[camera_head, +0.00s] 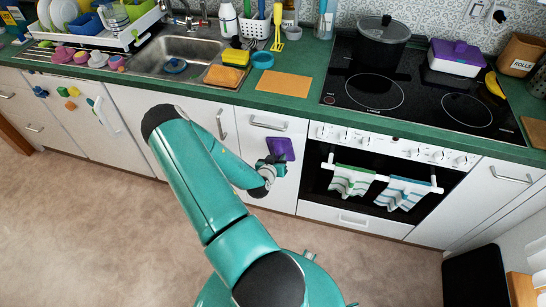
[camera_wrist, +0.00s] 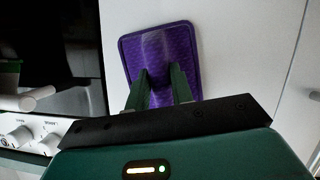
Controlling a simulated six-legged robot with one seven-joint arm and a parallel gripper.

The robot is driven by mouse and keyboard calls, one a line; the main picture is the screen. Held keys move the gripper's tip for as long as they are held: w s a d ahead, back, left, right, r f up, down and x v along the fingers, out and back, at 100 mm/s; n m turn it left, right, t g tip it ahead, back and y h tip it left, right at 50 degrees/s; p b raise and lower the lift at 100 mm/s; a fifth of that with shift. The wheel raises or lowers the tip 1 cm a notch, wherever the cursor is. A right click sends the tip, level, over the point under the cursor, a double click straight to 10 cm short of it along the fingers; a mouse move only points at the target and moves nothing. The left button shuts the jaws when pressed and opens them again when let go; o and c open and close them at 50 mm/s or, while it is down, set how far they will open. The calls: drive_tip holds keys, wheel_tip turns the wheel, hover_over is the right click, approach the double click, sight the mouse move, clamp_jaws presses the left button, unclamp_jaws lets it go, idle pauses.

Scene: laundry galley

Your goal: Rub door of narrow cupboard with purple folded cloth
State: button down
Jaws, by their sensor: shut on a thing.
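The purple folded cloth (camera_head: 281,148) is at the white door of the narrow cupboard (camera_head: 286,182), just left of the oven. In the wrist view the cloth (camera_wrist: 160,50) lies flat-looking against or very close to the white door (camera_wrist: 235,60), slightly tilted; contact cannot be told for sure. My gripper (camera_head: 273,162) is in front of the door, its two green fingers (camera_wrist: 160,82) shut on the middle of the cloth, which bulges between them. The fingers and palm hide the cloth's lower part in the wrist view.
The oven (camera_head: 340,205) with striped towels (camera_head: 351,181) on its rail is close on the right. The door's handle (camera_head: 268,124) is above the cloth. The green counter (camera_head: 300,108) overhangs. Open floor (camera_head: 90,220) lies to the left.

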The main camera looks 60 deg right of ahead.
drive_tip(key=shift+s, duration=0.5)
drive_tip(key=s+a, duration=0.1)
drive_tip(key=a, duration=0.9)
drive_tip(key=shift+s, duration=0.25)
idle(0.4)
